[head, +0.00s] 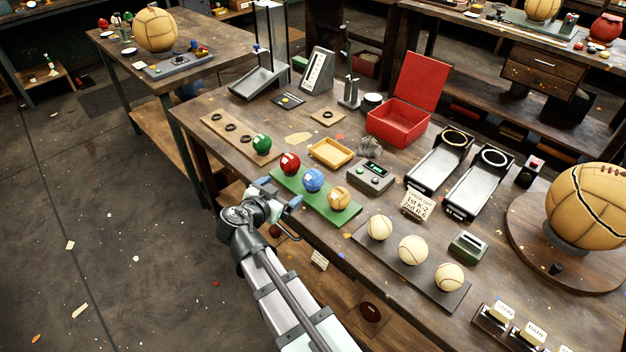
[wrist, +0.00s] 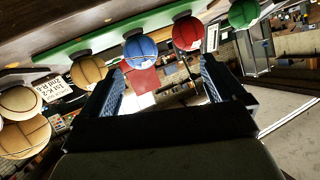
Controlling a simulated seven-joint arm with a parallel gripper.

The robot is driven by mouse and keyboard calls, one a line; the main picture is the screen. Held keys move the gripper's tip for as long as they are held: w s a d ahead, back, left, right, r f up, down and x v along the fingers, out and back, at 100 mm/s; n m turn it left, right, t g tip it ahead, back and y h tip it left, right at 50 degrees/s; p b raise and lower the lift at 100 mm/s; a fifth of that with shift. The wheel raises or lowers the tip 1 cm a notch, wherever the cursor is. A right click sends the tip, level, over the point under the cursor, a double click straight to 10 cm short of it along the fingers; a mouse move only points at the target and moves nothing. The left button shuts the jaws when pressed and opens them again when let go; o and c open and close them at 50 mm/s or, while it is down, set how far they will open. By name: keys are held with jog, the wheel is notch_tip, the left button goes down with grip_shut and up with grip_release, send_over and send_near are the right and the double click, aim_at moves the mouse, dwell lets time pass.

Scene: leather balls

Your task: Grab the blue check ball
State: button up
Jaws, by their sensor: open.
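The blue check ball (head: 313,180) sits on a green strip (head: 290,187) near the table's front edge, between a red ball (head: 290,163) and a tan ball (head: 339,199). It has a pale patch on its face. My gripper (head: 280,193) is just in front of the strip, apart from the balls, with its jaws open and empty. In the wrist view, the blue ball (wrist: 141,50) is ahead of the spread fingers, left of centre, with the red ball (wrist: 187,34) to its right.
A green ball (head: 261,144) stands on a wooden board with rings at the left. Three cream balls (head: 412,250) sit on a dark board at the right. A grey box with a display (head: 370,177) and a yellow tray (head: 331,152) stand behind the strip.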

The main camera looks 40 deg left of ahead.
aim_at(307, 184)
jog(key=shift+m+t+h, duration=0.3)
jog(key=shift+m+h, duration=0.1)
jog(key=shift+h, duration=0.1)
jog(key=w+f, duration=0.1)
jog(key=w, duration=0.1)
jog(key=w+f, duration=0.1)
jog(key=w, duration=0.2)
jog(key=w+f, duration=0.1)
jog(key=w, duration=0.2)
jog(key=shift+w+d+f, duration=0.1)
jog(key=shift+w+d, duration=0.05)
jog(key=shift+d, duration=0.2)
jog(key=shift+x, duration=2.6)
jog(key=shift+w+d, duration=0.1)
jog(key=c, duration=1.1)
jog(key=shift+r, duration=0.3)
